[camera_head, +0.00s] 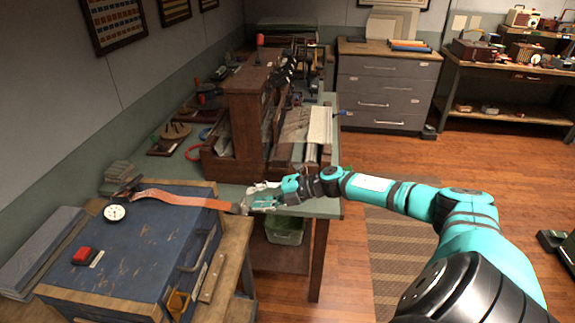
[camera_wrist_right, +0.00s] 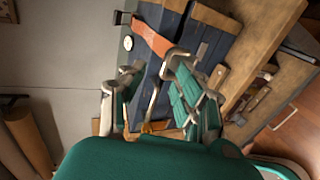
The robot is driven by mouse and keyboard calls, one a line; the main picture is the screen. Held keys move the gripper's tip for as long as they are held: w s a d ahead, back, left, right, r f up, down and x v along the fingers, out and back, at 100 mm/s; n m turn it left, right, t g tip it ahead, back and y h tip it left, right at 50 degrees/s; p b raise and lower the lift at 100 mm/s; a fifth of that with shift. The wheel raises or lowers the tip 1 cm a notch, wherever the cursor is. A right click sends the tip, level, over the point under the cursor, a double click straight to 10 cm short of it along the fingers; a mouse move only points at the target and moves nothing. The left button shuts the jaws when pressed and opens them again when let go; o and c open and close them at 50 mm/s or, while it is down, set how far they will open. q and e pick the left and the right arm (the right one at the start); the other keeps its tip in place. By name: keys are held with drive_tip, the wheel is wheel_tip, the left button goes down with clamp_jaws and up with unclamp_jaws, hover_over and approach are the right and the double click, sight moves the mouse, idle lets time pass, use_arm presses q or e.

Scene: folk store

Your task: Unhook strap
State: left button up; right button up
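An orange-brown strap (camera_head: 180,198) runs across the top of a blue chest (camera_head: 145,250). Its left end is at a dark metal hook or bracket (camera_head: 128,188) beside a round white dial (camera_head: 114,212). Its right end reaches the tips of my right gripper (camera_head: 246,205). In the right wrist view the strap (camera_wrist_right: 150,36) passes close to the right-hand fingertip. The fingers of my right gripper (camera_wrist_right: 150,68) stand apart there, and I see nothing clamped between them. My left gripper is not in view.
A red button (camera_head: 82,256) sits on the chest. A green-topped bench (camera_head: 325,207) with a dark wooden rack (camera_head: 245,120) stands behind my right gripper. A green bin (camera_head: 285,231) is under the bench. Open floor lies to the right.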

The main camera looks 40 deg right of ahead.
drive_tip(key=s+d+r+p, duration=0.5)
drive_tip(key=s+r, duration=0.1)
drive_tip(key=r, duration=0.4)
drive_tip(key=shift+s+r, duration=0.2)
idle(0.8)
idle(0.4)
drive_tip(key=shift+s+d, duration=0.1)
drive_tip(key=s+d, duration=0.8)
drive_tip(key=s, duration=0.2)
drive_tip(key=shift+r, duration=0.15)
